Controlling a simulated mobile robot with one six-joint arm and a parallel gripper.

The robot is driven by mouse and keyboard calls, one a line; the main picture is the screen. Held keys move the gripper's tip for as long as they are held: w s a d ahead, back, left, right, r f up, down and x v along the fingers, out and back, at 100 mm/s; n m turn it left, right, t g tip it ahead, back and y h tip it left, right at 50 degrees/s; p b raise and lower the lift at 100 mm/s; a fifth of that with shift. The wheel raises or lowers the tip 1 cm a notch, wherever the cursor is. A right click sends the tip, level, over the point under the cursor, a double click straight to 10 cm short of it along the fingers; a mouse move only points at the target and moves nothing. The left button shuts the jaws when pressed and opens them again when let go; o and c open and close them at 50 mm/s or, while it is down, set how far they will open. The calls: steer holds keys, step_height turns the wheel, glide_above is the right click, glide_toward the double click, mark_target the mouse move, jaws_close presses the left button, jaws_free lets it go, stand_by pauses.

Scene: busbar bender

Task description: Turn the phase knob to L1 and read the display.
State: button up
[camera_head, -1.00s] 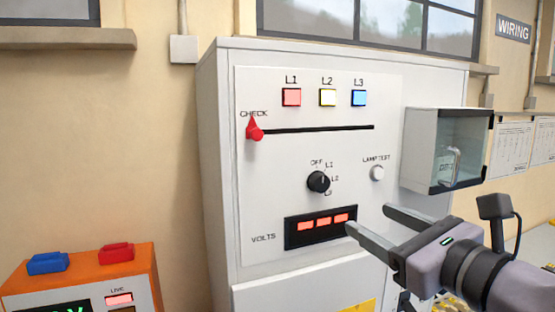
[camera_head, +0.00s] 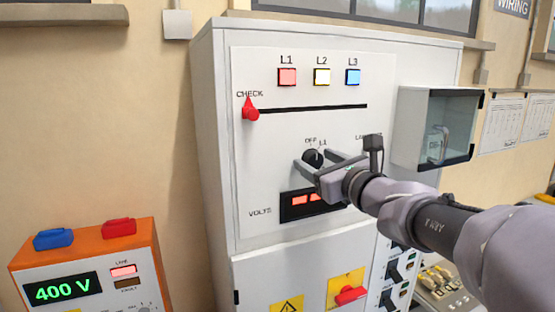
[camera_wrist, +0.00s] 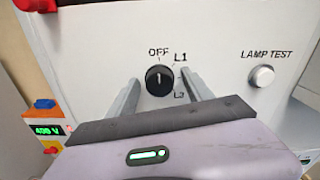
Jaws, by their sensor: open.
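The phase knob (camera_head: 312,158) is a round black knob on the white cabinet front. In the wrist view the knob (camera_wrist: 159,80) has its white mark pointing up, near the OFF label (camera_wrist: 158,52); the L1 label (camera_wrist: 180,57) is to the upper right. My gripper (camera_head: 318,165) is open, its two fingers on either side of the knob; in the wrist view the gripper (camera_wrist: 160,92) shows gaps between fingers and knob. The VOLTS display (camera_head: 299,200) is lit with red blocks, partly hidden by my gripper; no digits are readable.
A red CHECK slider (camera_head: 250,111) sits at the left end of its slot. Lamps L1 (camera_head: 287,77), L2 (camera_head: 322,76) and L3 (camera_head: 353,76) are above. The LAMP TEST button (camera_wrist: 261,76) is right of the knob. A clear-fronted box (camera_head: 447,130) juts out at right. An orange meter (camera_head: 150,262) reads 400 V.

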steer(key=shift+s, duration=0.15)
steer(key=c, duration=0.4)
jaws_close()
steer(key=m+p, duration=0.2)
steer(key=m, duration=0.3)
steer(key=shift+r+p, duration=0.1)
steer(key=shift+p, duration=0.3)
steer(key=shift+d+m+p, duration=0.1)
steer(key=shift+m+p, duration=0.9)
steer(key=shift+m, duration=0.9)
